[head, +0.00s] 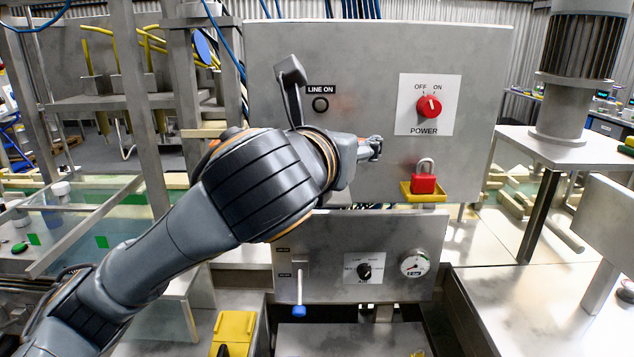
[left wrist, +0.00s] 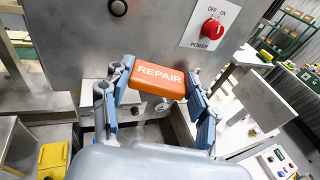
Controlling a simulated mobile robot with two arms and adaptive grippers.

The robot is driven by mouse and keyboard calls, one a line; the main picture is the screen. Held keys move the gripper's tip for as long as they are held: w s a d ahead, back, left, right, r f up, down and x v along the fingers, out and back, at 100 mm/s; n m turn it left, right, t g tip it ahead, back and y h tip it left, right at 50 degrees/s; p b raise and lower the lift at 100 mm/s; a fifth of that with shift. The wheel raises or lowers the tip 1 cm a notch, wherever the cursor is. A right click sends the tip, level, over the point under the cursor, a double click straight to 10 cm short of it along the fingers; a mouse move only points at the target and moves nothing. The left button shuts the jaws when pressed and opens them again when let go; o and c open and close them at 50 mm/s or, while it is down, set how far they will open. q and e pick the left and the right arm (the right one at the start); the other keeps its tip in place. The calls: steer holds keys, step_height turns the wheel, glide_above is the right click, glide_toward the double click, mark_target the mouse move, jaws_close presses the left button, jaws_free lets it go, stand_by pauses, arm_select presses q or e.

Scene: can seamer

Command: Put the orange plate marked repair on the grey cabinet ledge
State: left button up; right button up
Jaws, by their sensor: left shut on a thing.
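The orange plate marked REPAIR (left wrist: 159,80) is in the left wrist view, held between the two fingers of my left gripper (left wrist: 160,76). It is raised in front of the grey cabinet (left wrist: 85,40). In the head view my left gripper (head: 372,148) is small and partly behind my own arm, before the front of the grey cabinet (head: 470,80); the plate cannot be made out there. I cannot tell which surface is the ledge. My right gripper is in neither view.
The cabinet front carries a red power knob (head: 429,107) and a yellow holder (head: 424,196) with a red padlock (head: 424,183). Below is a lower grey panel (head: 330,285) with a blue-tipped lever (head: 299,310), a black dial (head: 364,271) and a gauge (head: 415,263). A motor (head: 575,50) stands at right.

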arm_select(q)
steer(key=w+a+f, duration=0.1)
steer(key=w+f, duration=0.1)
steer(key=w, duration=0.1)
steer(key=w+a+f+p, duration=0.1)
steer(key=w+f, duration=0.1)
steer(key=f, duration=0.1)
steer(key=w+a+f+p, duration=0.1)
steer(key=w+a+f, duration=0.1)
steer(key=w, duration=0.1)
steer(key=shift+w+f, duration=0.15)
steer(key=shift+w, duration=0.15)
steer(key=f, duration=0.1)
steer(key=f+p, duration=0.1)
steer(key=f, duration=0.1)
steer(key=shift+w+a, duration=0.1)
steer(key=shift+w, duration=0.3)
steer(key=shift+f+p, duration=0.3)
steer(key=shift+f, duration=0.15)
steer(key=shift+f, duration=0.2)
steer(key=o, duration=0.9)
steer(key=shift+o, duration=0.2)
steer(key=shift+r, duration=0.15)
